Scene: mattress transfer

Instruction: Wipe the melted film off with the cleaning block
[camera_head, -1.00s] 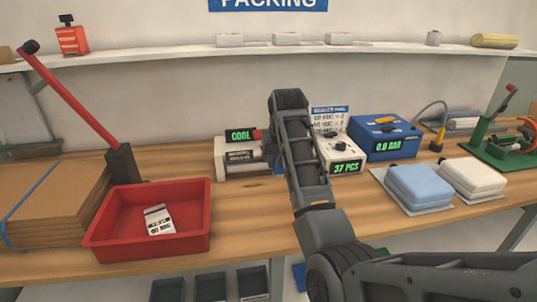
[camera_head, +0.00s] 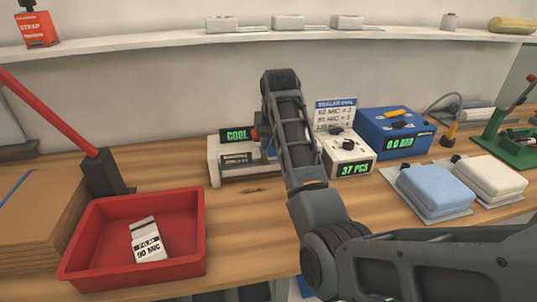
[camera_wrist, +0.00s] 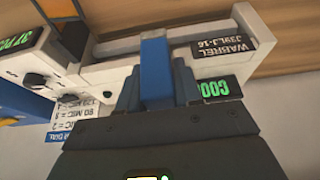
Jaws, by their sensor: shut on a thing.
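The white sealer (camera_head: 220,170) with a green "COOL" display (camera_head: 237,134) stands at the back of the bench. In the wrist view its pale body (camera_wrist: 205,55) shows upside down, with a "WABREL" label. My gripper (camera_wrist: 157,88) is shut on a blue cleaning block (camera_wrist: 156,62), which reaches over the sealer's long bar. Whether the block touches the bar is unclear. I cannot make out the melted film.
A white control box (camera_head: 345,158) reading "37 PCS" and a blue box (camera_head: 394,132) stand to the right. A red tray (camera_head: 70,250) with a film packet (camera_head: 147,242) sits at the front left. Folded blue (camera_head: 434,188) and white (camera_head: 490,177) pads lie at the right.

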